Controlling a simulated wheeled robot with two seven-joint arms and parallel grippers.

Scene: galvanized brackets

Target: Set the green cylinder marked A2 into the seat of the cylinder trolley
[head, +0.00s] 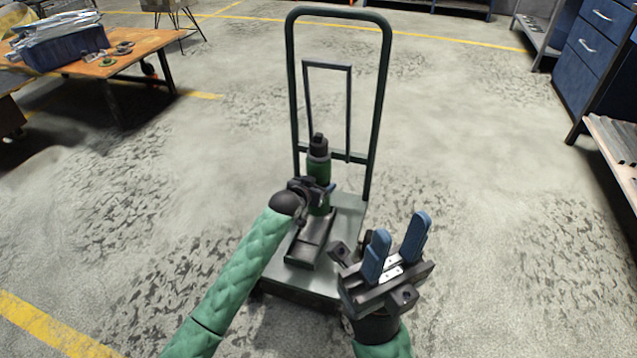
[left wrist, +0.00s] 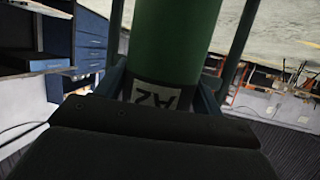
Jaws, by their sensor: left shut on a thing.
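The green cylinder (head: 319,172) with a dark cap stands about upright over the cylinder trolley's base plate (head: 348,212). My left gripper (head: 324,190) is shut on it from the left side. In the left wrist view the cylinder (left wrist: 175,40) fills the space between the fingers, and its white A2 label (left wrist: 155,95) shows upside down. A dark raised piece on the trolley base lies just below and in front of the cylinder. I cannot tell whether the cylinder's foot touches the trolley. My right gripper (head: 400,240) is open and empty, in front of the trolley at the right.
The trolley's tall dark handle frame (head: 381,90) rises behind the cylinder. An orange-topped table (head: 130,48) with a blue bin (head: 60,50) stands at the back left. Blue drawers (head: 598,45) and a shelf stand at the right. The floor around the trolley is clear.

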